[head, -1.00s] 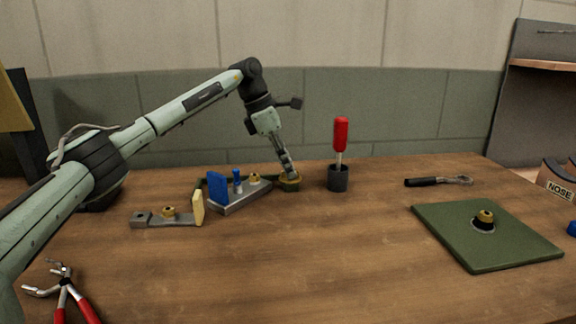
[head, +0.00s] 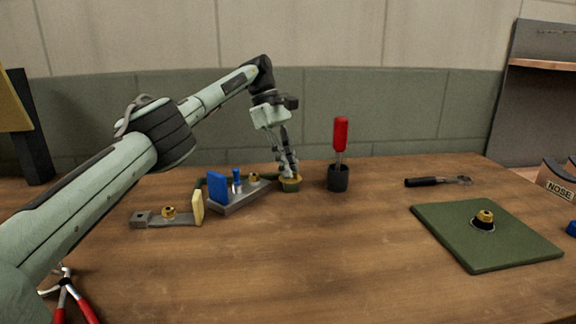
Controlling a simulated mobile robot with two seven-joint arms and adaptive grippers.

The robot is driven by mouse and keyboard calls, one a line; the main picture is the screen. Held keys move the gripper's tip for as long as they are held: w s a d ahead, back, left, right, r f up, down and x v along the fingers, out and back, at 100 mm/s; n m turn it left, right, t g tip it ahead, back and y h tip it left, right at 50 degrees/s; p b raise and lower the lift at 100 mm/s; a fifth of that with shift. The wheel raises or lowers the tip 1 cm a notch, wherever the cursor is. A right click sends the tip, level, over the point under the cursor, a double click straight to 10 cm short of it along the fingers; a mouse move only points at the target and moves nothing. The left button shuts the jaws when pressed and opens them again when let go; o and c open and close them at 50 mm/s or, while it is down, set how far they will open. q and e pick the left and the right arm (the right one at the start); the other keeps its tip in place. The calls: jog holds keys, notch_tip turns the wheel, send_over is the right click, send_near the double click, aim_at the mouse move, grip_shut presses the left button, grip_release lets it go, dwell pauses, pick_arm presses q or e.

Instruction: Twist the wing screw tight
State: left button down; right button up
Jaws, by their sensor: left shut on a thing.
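My left gripper (head: 288,172) reaches down at the middle of the table. It is shut on a small brass-coloured piece (head: 290,184) at the right end of the grey fixture; I take this to be the wing screw, but its shape is mostly hidden by the fingers. The grey fixture (head: 240,201) carries a blue block (head: 217,187), a small blue pin (head: 237,180) and another brass knob (head: 254,177). My right gripper is not in view.
A red-handled screwdriver (head: 340,135) stands in a dark cup (head: 338,179) just right of my gripper. A grey bar (head: 150,220) with a brass knob lies left. A green mat (head: 487,245), a black-handled tool (head: 422,182) and red pliers (head: 66,290) lie around. The front middle is clear.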

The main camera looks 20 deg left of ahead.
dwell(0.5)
pick_arm(q)
jog(key=c, duration=1.6)
grip_release()
